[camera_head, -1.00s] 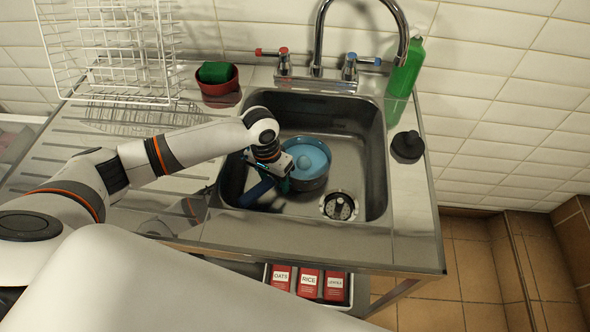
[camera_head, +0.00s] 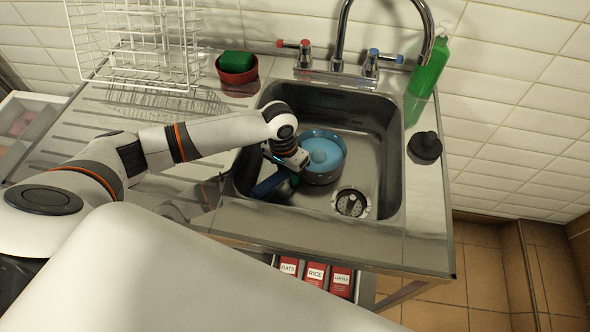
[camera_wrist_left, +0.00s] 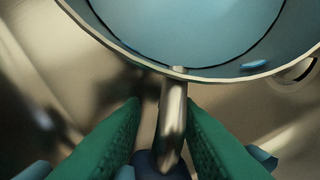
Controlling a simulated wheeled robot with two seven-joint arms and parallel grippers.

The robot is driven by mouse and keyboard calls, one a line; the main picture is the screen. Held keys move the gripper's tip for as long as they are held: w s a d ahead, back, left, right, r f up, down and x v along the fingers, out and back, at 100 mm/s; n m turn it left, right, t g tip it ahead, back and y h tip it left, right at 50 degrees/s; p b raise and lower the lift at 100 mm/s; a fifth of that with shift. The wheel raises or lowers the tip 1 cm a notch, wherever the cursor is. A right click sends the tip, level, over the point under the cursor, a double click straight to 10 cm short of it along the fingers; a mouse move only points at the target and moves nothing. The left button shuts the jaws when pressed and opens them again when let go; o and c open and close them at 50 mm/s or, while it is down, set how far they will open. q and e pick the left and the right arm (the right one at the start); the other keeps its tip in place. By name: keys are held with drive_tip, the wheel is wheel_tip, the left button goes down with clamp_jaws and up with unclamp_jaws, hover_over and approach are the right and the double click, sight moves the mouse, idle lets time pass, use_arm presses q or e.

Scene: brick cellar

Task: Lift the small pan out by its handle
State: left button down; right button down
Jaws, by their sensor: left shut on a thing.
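The small pan (camera_head: 332,174) is blue and sits in the metal sink (camera_head: 389,200), with a paler round shape inside it. Its dark blue handle (camera_head: 268,186) points to the lower left. My left gripper (camera_head: 291,172) is down in the sink beside the pan. In the left wrist view, its green fingers (camera_wrist_left: 162,108) are shut on the handle's metal shank (camera_wrist_left: 172,110), just below the pan's rim (camera_wrist_left: 205,72). I cannot tell whether the pan's base touches the sink floor. My right gripper is not in view.
The drain (camera_head: 350,202) lies right of the pan. The tap (camera_head: 427,30) arches over the sink's back. A green bottle (camera_head: 428,72) and black stopper (camera_head: 425,147) stand at right. A red bowl with a green sponge (camera_head: 237,68) and white rack (camera_head: 135,45) are at left.

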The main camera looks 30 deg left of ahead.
use_arm(q)
drive_tip(key=shift+r, duration=0.15)
drive_tip(key=shift+w+r, duration=0.1)
drive_tip(key=shift+r, duration=4.7)
drive_tip(key=shift+r, duration=0.15)
wheel_tip(320, 180, up, 10)
drive_tip(key=p, duration=1.3)
